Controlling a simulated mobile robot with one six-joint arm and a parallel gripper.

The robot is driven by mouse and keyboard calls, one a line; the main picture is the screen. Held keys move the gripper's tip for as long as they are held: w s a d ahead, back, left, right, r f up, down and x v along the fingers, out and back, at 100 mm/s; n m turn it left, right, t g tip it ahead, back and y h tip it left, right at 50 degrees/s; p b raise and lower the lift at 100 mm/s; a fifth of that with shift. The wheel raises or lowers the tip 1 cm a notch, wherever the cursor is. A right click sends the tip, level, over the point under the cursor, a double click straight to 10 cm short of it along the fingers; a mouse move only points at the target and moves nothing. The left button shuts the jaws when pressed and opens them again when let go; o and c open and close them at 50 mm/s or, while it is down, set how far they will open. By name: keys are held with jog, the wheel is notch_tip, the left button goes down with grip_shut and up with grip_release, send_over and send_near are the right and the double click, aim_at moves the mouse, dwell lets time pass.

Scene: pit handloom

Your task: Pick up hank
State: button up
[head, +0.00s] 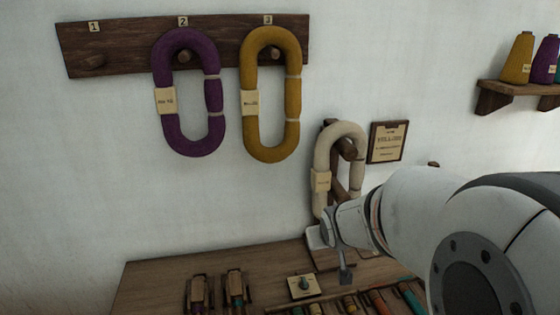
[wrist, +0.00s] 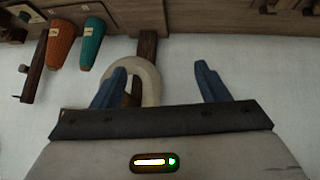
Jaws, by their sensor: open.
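A purple hank (head: 168,125) hangs on peg 2 of the dark wall board, and a mustard hank (head: 252,130) hangs on peg 3. Each has a paper tag. A cream hank (head: 322,160) with a tag hangs on a wooden stand at the right, its lower part partly hidden by my arm. In the wrist view, my gripper (wrist: 160,70) has its two blue-grey fingers spread apart. The cream hank's curved end (wrist: 150,75) shows beyond the left finger, which covers part of it. I cannot tell how far it is from the fingers.
The peg board (head: 122,58) has an empty peg 1. A small sign (head: 387,142) hangs right of the cream hank. A shelf (head: 520,90) holds yarn cones. The wooden table (head: 150,285) below carries shuttles and a row of coloured items.

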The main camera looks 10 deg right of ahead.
aim_at(326, 177)
jog(key=w+d+r+t+y+p, duration=0.1)
jog(key=w+d+t, duration=0.1)
jog(key=w, duration=0.2)
jog(key=w+d+r+n+t+y+p, duration=0.1)
jog(key=w+d+r+t, duration=0.1)
jog(key=w+t, duration=0.1)
jog(key=w+d+r+n+t+y+p, duration=0.1)
jog(key=w+d+t, duration=0.1)
jog(key=w, duration=0.3)
jog(key=shift+w+d+r+t+p, duration=0.15)
jog(key=shift+r+t+p, duration=0.2)
jog(key=shift+t, duration=0.15)
jog(key=shift+w+d+r+n+t+y+p, duration=0.1)
jog(key=shift+d+r+n+t+y+p, duration=0.1)
jog(key=shift+r+t+y, duration=0.3)
jog(key=shift+d+r+n+t+y+p, duration=0.1)
jog(key=shift+n+t+y+p, duration=0.15)
jog(key=shift+y, duration=0.45)
jog(key=shift+w+a, duration=0.1)
jog(key=w, duration=0.2)
jog(key=w+a, duration=0.1)
jog(key=w, duration=0.2)
jog(key=w+p, duration=0.1)
jog(key=w, duration=0.1)
jog(key=shift+w+a, duration=0.15)
jog(key=shift+a, duration=0.25)
jog(key=c, duration=1.3)
jog(key=shift+o, duration=0.2)
jog(key=shift+r, duration=0.15)
